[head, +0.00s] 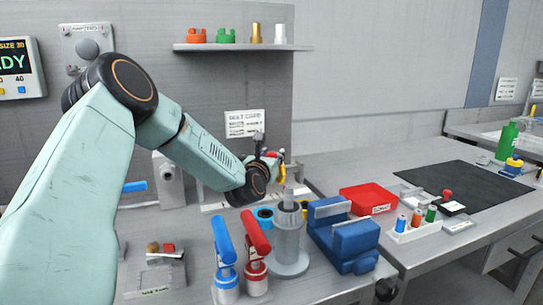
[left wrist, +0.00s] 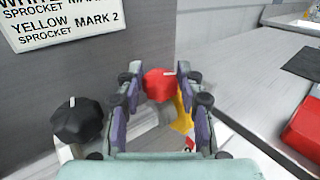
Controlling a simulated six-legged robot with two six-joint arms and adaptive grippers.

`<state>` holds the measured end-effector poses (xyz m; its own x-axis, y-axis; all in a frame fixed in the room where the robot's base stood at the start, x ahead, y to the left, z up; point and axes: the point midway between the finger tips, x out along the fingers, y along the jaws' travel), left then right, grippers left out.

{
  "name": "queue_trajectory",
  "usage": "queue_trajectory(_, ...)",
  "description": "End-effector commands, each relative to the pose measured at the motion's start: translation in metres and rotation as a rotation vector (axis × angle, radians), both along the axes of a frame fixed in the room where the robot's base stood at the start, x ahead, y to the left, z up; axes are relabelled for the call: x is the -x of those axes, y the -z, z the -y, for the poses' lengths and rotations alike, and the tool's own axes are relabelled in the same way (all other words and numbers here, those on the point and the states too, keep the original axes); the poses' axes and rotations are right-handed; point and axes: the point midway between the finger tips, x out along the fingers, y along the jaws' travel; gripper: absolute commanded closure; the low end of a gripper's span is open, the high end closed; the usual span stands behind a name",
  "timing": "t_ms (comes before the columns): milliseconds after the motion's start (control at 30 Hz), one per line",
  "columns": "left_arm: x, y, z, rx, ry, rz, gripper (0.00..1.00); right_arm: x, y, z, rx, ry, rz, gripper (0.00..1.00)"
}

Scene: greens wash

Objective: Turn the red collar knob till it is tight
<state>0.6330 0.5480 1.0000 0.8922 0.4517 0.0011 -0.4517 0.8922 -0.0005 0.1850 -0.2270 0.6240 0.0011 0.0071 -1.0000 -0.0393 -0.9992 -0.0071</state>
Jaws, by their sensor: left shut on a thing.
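The red collar knob (left wrist: 159,84) is a faceted red knob with a pale pointer mark on top. It sits between the two fingers of my left gripper (left wrist: 162,92) in the left wrist view. The fingers are closed on its sides. In the head view my left gripper (head: 272,162) is at the back of the bench, below the wall label, and the knob is mostly hidden by it. A yellow part (left wrist: 182,112) shows just below and right of the knob. Whether the collar is tight cannot be told. My right gripper is not in view.
A black knob (left wrist: 78,120) stands close left of my left fingers. A grey cylinder stand (head: 289,240), a blue vise (head: 343,235), and blue (head: 225,255) and red (head: 256,250) handled tools stand in front. The dark mat (head: 450,185) has free room.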

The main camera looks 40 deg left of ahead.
Motion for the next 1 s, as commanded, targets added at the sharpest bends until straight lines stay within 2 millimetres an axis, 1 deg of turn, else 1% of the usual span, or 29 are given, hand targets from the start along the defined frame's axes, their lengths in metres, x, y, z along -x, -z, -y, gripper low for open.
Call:
queue_trajectory(33,0.0,0.0,0.0,0.0,-0.001,0.0,0.83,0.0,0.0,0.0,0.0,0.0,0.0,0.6)
queue_trajectory(167,0.0,0.0,0.0,0.0,-0.001,0.0,0.94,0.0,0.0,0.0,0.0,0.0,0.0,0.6)
queue_trajectory(267,0.0,0.0,0.0,0.0,-0.004,0.0,0.94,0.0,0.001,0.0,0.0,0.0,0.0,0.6)
queue_trajectory(367,-0.001,0.001,0.0,-0.001,-0.023,0.002,0.94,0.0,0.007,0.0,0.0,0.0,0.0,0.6)
queue_trajectory(600,-0.003,0.002,0.002,-0.003,-0.134,0.004,0.95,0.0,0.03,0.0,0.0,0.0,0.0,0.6)
queue_trajectory(800,-0.004,0.0,0.003,-0.005,-0.225,0.004,0.95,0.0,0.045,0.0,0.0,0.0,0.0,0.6)
queue_trajectory(1000,-0.003,-0.001,0.003,-0.001,-0.27,0.004,0.95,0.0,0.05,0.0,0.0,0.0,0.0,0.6)
